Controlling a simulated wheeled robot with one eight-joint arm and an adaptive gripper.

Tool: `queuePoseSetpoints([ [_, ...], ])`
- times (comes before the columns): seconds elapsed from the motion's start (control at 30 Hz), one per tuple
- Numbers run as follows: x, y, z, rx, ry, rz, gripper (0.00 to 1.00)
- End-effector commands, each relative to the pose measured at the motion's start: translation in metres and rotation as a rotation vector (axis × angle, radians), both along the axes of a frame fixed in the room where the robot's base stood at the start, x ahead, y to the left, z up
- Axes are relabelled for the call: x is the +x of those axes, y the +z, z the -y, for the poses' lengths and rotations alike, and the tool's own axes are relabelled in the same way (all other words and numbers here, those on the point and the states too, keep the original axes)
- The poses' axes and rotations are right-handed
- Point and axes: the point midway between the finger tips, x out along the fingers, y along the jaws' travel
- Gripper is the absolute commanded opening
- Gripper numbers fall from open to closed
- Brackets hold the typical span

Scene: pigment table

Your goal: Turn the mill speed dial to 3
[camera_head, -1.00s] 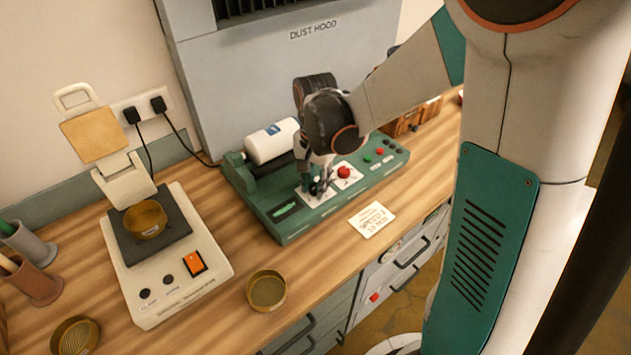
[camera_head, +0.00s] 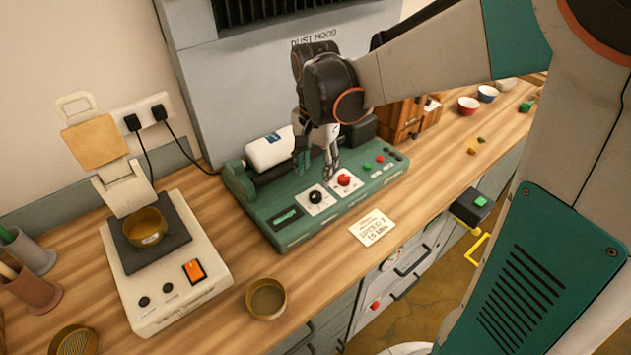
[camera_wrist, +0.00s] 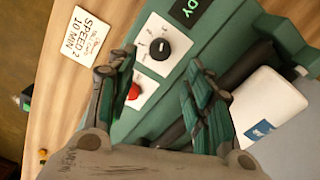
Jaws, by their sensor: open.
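The mill (camera_head: 290,232) is a green machine with a white roller jar lying on it. Its speed dial (camera_head: 316,196) is a black round knob on a white plate, fully uncovered; it also shows in the wrist view (camera_wrist: 162,47) with a short pale mark. The scale numbers are too small to read surely. My gripper (camera_head: 331,176) is open and empty, raised above the panel behind and right of the dial, near the red button (camera_head: 344,180). In the wrist view my two fingers (camera_wrist: 160,70) are spread apart, with the dial beyond the gap between them.
A note card (camera_head: 372,227) about speed and minutes lies in front of the mill. A scale (camera_head: 172,287) holding a brass bowl (camera_head: 146,227) stands left. Another brass bowl (camera_head: 266,298) sits near the table edge. The dust hood (camera_head: 270,80) rises behind.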

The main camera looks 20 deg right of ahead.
Motion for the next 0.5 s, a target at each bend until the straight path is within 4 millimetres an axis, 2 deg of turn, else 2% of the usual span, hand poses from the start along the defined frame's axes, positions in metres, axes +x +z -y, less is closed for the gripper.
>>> queuePoseSetpoints([
  [0.03, -0.001, 0.01, 0.0, 0.0, 0.0, 0.0, 0.47],
  [0.2, 0.0, 0.033, 0.0, 0.0, 0.0, 0.0, 0.47],
  [0.5, -0.001, 0.044, 0.0, 0.0, 0.0, 0.0, 0.47],
])
